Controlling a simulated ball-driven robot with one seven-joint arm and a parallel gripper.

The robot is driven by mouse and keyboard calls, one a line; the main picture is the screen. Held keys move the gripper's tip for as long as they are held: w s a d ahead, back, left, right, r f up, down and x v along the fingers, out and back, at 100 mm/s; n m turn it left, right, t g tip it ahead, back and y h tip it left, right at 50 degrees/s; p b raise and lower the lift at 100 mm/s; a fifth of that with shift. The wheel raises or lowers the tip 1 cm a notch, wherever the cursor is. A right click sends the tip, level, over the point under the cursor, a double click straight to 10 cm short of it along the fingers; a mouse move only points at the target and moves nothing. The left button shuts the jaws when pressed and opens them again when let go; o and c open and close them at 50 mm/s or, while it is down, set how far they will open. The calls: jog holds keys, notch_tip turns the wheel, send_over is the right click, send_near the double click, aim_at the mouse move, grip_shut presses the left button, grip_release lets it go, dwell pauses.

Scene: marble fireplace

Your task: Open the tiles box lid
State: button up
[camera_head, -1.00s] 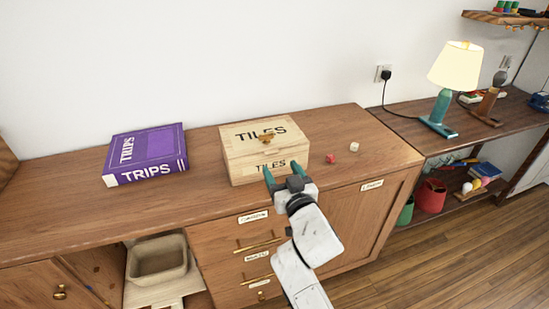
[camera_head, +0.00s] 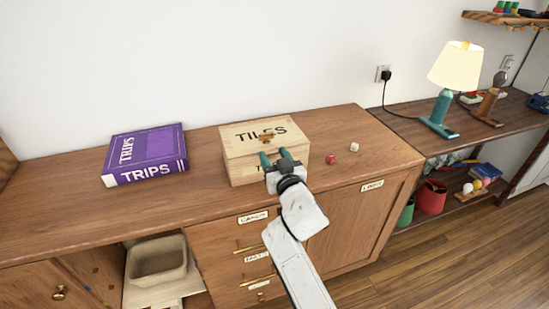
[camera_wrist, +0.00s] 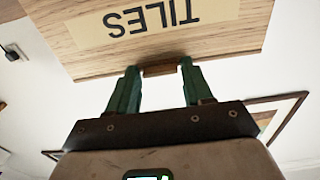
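A small brown handle (camera_head: 266,138) sits near the front of the lid. In the wrist view the box (camera_wrist: 85,58) shows upside down. The brown handle (camera_wrist: 160,70) appears between the spread fingers of my gripper (camera_wrist: 160,76). I cannot tell whether the fingers touch it.
A purple TRIPS box (camera_head: 145,152) lies to the left. A red die (camera_head: 331,159) and a pale die (camera_head: 354,147) lie to the right. A lamp (camera_head: 455,70) stands on the side shelf. The cabinet top (camera_head: 205,175) is clear between the boxes.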

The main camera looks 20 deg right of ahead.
grip_shut()
jog(key=shift+r, duration=0.15)
